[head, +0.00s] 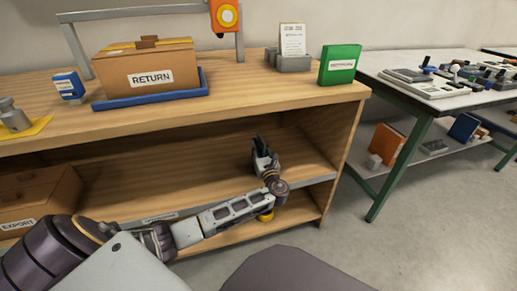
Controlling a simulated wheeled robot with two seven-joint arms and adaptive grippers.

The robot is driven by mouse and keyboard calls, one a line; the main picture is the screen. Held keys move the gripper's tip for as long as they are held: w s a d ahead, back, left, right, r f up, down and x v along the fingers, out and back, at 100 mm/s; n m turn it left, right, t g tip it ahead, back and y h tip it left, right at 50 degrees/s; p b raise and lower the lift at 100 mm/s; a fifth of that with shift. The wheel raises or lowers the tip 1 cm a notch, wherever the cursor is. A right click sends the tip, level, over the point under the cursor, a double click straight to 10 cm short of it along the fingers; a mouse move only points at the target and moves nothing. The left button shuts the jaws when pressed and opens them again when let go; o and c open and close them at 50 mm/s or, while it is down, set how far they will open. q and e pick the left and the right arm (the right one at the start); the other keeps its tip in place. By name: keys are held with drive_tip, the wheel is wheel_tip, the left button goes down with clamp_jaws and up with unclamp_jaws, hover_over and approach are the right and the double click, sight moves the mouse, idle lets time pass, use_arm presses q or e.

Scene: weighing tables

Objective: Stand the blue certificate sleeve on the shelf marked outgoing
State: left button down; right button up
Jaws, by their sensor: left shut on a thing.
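My left gripper (258,143) reaches into the open shelf space under the wooden bench, its dark fingers pointing up and away. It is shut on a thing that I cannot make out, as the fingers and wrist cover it. I cannot clearly see a blue certificate sleeve in the jaws. The wooden shelf (120,190) has a small label (160,217) on its front edge, too slanted to read and partly behind my arm. A blue upright folder-like thing (465,128) stands under the right-hand table. My right gripper is not in view.
On the bench top are a RETURN box (130,72) on a blue tray (150,101), a blue-white carton (68,86), a green box (340,64) and a metal weight (13,116). An EXPORT box (35,195) stands at left below. An orange binder (386,143) stands at right.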

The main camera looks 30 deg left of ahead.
use_arm(q)
drive_tip(key=shift+f, duration=0.1)
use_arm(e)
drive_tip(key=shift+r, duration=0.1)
use_arm(q)
drive_tip(key=c, duration=1.2)
unclamp_jaws()
drive_tip(key=shift+o, duration=0.2)
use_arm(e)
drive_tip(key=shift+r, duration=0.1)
use_arm(q)
drive_tip(key=shift+s+d+p, duration=0.3)
drive_tip(key=shift+d, duration=0.05)
drive_tip(key=p+v, duration=0.4)
drive_tip(key=v, duration=0.7)
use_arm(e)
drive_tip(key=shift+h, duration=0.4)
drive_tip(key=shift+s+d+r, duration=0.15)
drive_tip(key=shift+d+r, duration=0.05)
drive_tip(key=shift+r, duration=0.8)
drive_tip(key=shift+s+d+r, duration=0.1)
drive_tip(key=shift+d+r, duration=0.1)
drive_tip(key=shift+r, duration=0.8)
